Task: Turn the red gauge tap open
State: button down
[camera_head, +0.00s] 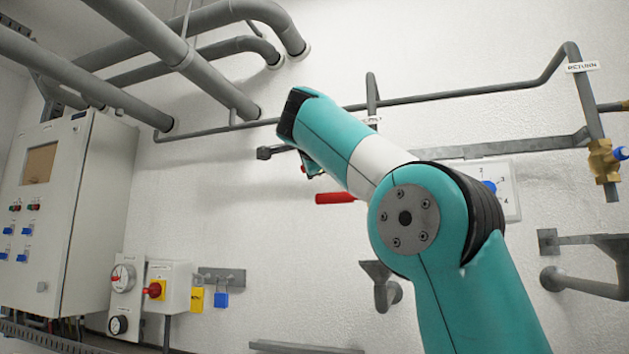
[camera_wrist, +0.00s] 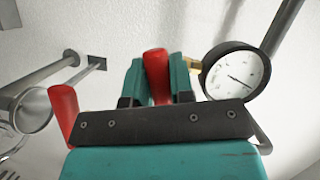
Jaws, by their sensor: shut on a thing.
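The red gauge tap handle (camera_wrist: 156,72) stands upright between the two teal fingers of my gripper (camera_wrist: 157,80) in the wrist view. The fingers are shut on it. A round white-faced pressure gauge (camera_wrist: 236,75) with a black rim is just to its right, with a bit of brass fitting between. In the head view, my gripper (camera_head: 311,168) is mostly hidden behind my arm, near the wall, with a small red bit beside it. The tap's body is hidden.
A second red handle (camera_wrist: 63,113) is close to my gripper's left side; a red handle (camera_head: 335,198) also shows below my arm in the head view. Grey pipes (camera_head: 450,95) run along the wall. A control cabinet (camera_head: 65,210) stands far left.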

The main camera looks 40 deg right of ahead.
jog(key=shift+w+r+m+t+h+b, duration=0.1)
jog(key=shift+r+m+t+h+b, duration=0.25)
jog(key=shift+m, duration=0.5)
jog(key=shift+r+m+t+h+b, duration=0.1)
jog(key=shift+r+m+t+b, duration=0.15)
jog(key=shift+r+m+b, duration=0.35)
jog(key=shift+r+m, duration=0.1)
jog(key=shift+m, duration=0.25)
jog(key=c, duration=1)
grip_release()
jog(key=shift+a, duration=0.1)
jog(key=shift+s+a, duration=0.2)
jog(key=shift+s, duration=0.05)
jog(key=shift+b+v, duration=0.75)
jog(key=shift+v, duration=7.65)
jog(key=shift+d+r, duration=0.1)
jog(key=shift+d, duration=0.05)
